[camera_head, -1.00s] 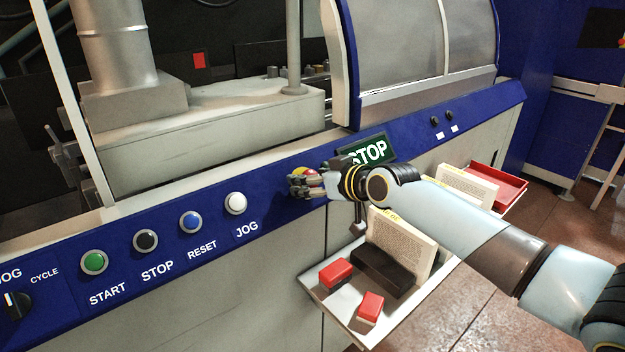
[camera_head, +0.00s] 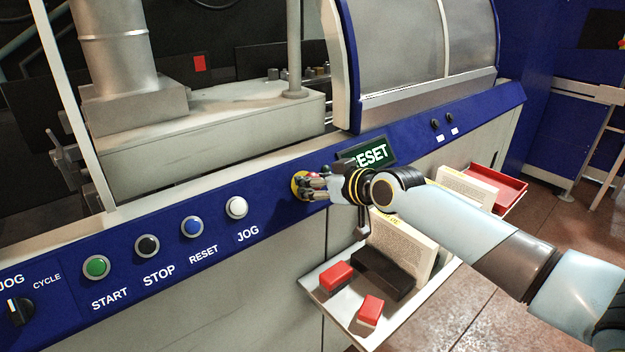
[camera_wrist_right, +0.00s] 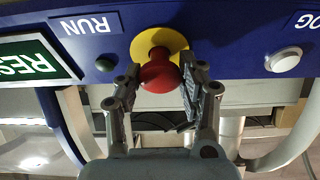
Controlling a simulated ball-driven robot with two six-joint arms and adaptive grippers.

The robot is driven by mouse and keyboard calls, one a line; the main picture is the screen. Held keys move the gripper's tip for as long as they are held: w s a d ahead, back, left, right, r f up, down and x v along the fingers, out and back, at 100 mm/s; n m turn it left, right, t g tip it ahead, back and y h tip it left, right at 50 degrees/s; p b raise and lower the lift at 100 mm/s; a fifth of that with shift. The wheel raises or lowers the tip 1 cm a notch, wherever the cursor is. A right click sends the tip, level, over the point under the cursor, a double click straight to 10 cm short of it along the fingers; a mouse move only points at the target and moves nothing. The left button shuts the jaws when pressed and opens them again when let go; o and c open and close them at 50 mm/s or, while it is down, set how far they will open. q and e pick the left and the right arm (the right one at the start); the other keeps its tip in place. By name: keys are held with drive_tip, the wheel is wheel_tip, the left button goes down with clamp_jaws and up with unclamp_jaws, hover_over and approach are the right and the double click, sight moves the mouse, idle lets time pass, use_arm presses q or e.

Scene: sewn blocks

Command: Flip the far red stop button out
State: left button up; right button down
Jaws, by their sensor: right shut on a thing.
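The red stop button (camera_wrist_right: 158,76) is a mushroom head on a round yellow plate (camera_wrist_right: 150,38) on the blue panel, as the wrist view shows. My right gripper (camera_wrist_right: 152,92) is shut on it, with fingers on both sides of the red head. In the head view the gripper (camera_head: 314,186) mostly covers the button, and part of the yellow plate shows left of the fingers. My left gripper is not in view.
Left along the blue panel are a white JOG button (camera_head: 236,208), a blue RESET button (camera_head: 191,227), a black STOP button (camera_head: 147,246) and a green START button (camera_head: 96,266). A tray (camera_head: 335,311) below holds red blocks and a booklet (camera_head: 402,240). A clear guard (camera_head: 410,45) stands above.

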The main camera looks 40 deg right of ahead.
drive_tip(key=c, duration=1.2)
unclamp_jaws()
drive_tip(key=o, duration=0.5)
drive_tip(key=shift+s+r, duration=0.15)
drive_tip(key=shift+s, duration=0.1)
drive_tip(key=shift+c, duration=0.2)
drive_tip(key=shift+w, duration=0.1)
drive_tip(key=a+v, duration=0.1)
drive_tip(key=v, duration=1.1)
drive_tip(key=shift+d, duration=0.45)
